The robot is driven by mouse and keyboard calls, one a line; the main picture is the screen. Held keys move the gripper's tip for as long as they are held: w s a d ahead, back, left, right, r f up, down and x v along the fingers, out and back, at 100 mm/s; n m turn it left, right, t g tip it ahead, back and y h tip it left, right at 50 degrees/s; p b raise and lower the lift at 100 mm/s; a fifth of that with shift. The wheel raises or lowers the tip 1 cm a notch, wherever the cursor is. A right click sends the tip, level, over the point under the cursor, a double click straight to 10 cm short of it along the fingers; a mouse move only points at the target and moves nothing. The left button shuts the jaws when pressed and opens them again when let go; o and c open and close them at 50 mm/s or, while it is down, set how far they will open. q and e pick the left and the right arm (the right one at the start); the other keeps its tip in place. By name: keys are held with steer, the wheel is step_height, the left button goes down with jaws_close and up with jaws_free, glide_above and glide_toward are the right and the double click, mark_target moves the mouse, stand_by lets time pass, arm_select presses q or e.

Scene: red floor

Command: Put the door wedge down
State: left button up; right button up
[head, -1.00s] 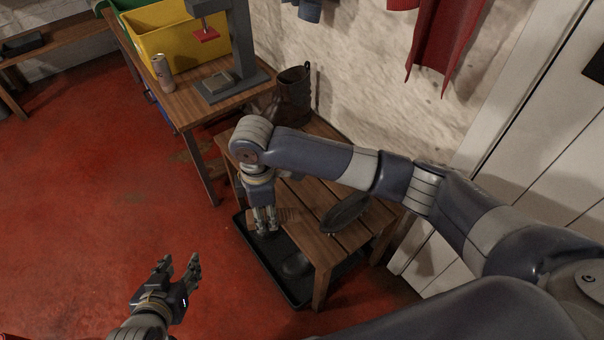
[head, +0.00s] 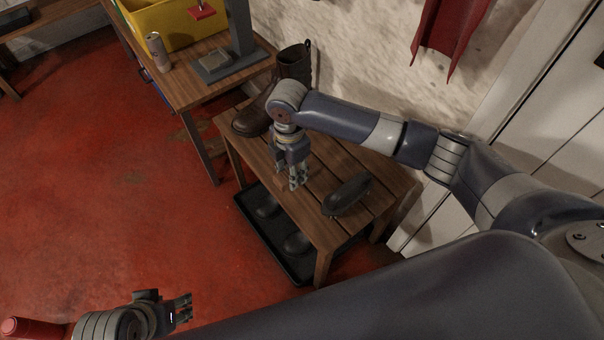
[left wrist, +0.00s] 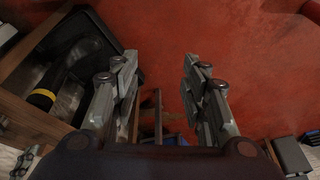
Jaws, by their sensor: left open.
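My right gripper (head: 294,184) points down over the slatted wooden bench (head: 318,222), between the brown boot and a dark oblong thing. A small brown bit shows beside its fingertips; I cannot tell whether it is the door wedge or bench wood. I cannot make out the wedge for certain, nor whether the right fingers are closed. My left gripper (head: 184,308) is at the lower left over the red floor, well away from the bench. In the left wrist view its fingers (left wrist: 160,95) stand wide apart with nothing between them.
The brown boot (head: 296,66) stands at the bench's back end. The dark oblong thing (head: 347,195) lies toward its near end. A black tray (head: 262,240) with dark footwear is underneath. A wooden table (head: 182,88) holds a can (head: 158,52) and a press (head: 240,30). Floor at left is clear.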

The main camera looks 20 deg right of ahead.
steer(key=d, duration=0.1)
steer(key=w+d, duration=0.1)
steer(key=d, duration=0.1)
steer(key=shift+w+f, duration=0.1)
steer(key=shift+f, duration=0.1)
steer(key=shift+f+b, duration=0.25)
steer(key=shift+b, duration=0.05)
step_height(320, 180, down, 3)
steer(key=shift+r+b, duration=0.1)
steer(key=shift+b, duration=0.5)
arm_select(q)
steer(key=shift+w+d+f+t, duration=0.2)
steer(key=shift+w+f+t, duration=0.1)
steer(key=shift+w, duration=0.3)
steer(key=shift+w+d+f+t, duration=0.15)
steer(key=shift+w+f+t, duration=0.15)
steer(key=shift+w, duration=0.3)
arm_select(e)
steer(key=o, duration=1.1)
steer(key=shift+f, duration=0.2)
arm_select(q)
steer(key=shift+s, duration=0.2)
